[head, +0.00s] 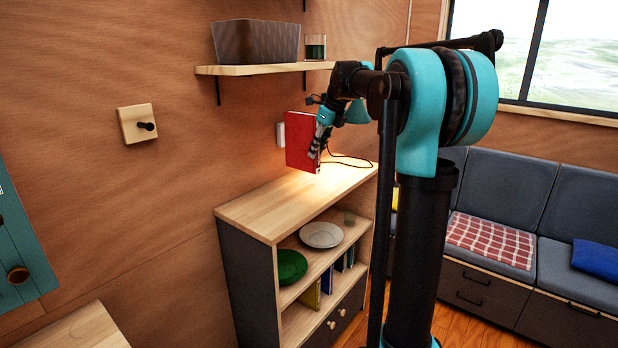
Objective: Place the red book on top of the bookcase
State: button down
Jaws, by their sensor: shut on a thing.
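The red book (300,142) is upright in the head view, held by my gripper (316,148). The gripper is shut on the book's right side. The book is over the bookcase (262,212), close to its wooden top. I cannot tell whether the book's lower edge touches the top or hangs just above it. The front part of the bookcase top is bare. The far side of the book and one of the fingers are partly hidden.
A wall shelf (262,69) with a dark basket (256,42) and a glass (315,46) hangs above the book. A cable (350,161) lies at the back of the top. Plates, including a green one (291,266), stand on lower shelves. A sofa (510,200) is at the right.

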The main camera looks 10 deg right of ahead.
jog(key=shift+w, duration=0.4)
jog(key=shift+w+f, duration=0.2)
jog(key=shift+f, duration=0.15)
notch_tip(320, 180, down, 9)
jog(key=shift+f, duration=0.15)
jog(key=c, duration=1.3)
grip_release()
jog(key=shift+o, duration=0.2)
jog(key=v, duration=1.2)
